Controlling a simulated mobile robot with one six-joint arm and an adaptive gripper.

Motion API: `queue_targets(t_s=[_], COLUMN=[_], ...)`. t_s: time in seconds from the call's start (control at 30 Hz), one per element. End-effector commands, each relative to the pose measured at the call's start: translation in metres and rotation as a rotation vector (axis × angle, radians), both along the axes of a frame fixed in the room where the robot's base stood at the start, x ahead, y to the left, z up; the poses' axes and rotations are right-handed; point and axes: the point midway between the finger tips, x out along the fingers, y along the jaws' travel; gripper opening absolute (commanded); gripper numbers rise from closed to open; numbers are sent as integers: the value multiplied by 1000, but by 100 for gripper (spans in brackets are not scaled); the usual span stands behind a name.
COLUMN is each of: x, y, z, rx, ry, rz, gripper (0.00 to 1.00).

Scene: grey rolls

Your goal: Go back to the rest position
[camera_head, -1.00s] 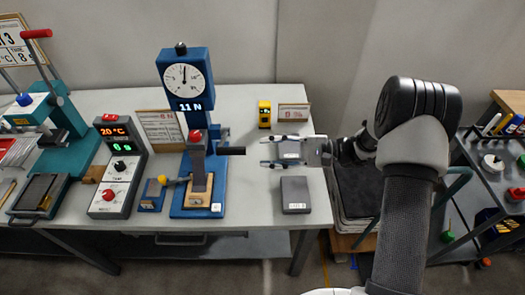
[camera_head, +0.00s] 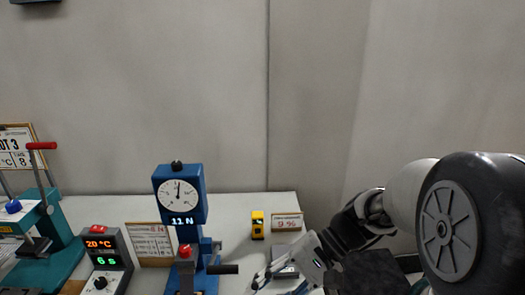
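My gripper (camera_head: 277,284) is at the bottom edge of the head view, pointing down and to the left. Its two fingers look spread apart, with nothing seen between them; the lowest part is cut off by the frame. My arm reaches in from the right side. Part of a grey block (camera_head: 285,270) shows behind the gripper on the white table (camera_head: 235,208). I cannot tell the gap between the gripper and this block.
A blue force press (camera_head: 182,205) with a dial reading 11 N stands left of my gripper. A temperature controller (camera_head: 106,258) and a teal press (camera_head: 55,240) are further left. The wall is bare.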

Motion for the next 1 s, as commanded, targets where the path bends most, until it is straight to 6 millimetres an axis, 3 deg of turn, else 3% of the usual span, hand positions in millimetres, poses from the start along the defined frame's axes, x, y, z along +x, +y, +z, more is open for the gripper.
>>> queue_targets(t_s=[0.2,0.5,0.7,1.0], x=[-58,-108,-121,-124], y=[-33,-93,-122,-131], z=[21,36,44,47], rx=[-300,-671,-829,-882], ry=[-225,-582,-766,-829], rz=[90,148,156,157], gripper=[40,40,40,40])
